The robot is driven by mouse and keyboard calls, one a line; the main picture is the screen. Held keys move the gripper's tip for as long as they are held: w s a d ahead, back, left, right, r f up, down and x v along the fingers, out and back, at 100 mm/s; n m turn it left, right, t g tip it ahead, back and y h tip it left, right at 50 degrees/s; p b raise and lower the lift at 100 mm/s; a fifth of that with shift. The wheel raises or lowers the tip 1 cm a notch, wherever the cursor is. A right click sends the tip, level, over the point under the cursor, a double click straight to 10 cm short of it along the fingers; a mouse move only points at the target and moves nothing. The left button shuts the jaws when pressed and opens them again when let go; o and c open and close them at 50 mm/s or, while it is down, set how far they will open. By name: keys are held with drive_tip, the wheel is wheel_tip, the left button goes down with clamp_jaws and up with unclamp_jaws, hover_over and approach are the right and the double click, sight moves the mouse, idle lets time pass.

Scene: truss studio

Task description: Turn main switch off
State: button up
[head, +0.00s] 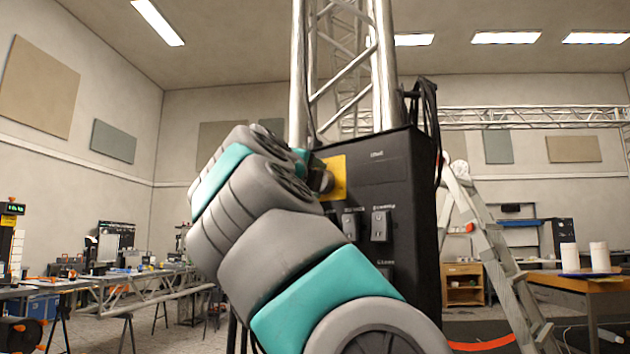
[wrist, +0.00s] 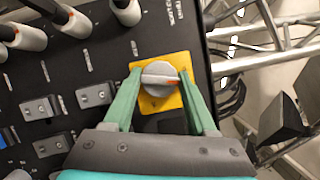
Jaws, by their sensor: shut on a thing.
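The main switch is a grey rotary knob (wrist: 160,79) with an orange pointer mark, on a yellow plate (wrist: 174,101) in the wrist view. The mark points to the right in that view. My gripper (wrist: 160,76) has its two green fingers on either side of the knob and is shut on it. In the head view the yellow plate (head: 339,169) shows on the upper left of the black panel (head: 409,165). My arm covers part of the plate there, and the fingers are mostly hidden.
A stepladder (head: 490,235) stands to the right. Workbenches (head: 145,275) stand at left.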

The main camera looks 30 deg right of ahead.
drive_tip(key=shift+n+g+y, duration=0.3)
drive_tip(key=shift+n+y, duration=0.1)
drive_tip(key=shift+n, duration=1.3)
drive_tip(key=o, duration=1.4)
drive_tip(key=shift+c, duration=0.2)
drive_tip(key=b+v, duration=0.1)
drive_tip(key=v, duration=0.6)
drive_tip(key=shift+s+a+r, duration=0.15)
drive_tip(key=shift+s+a, duration=0.15)
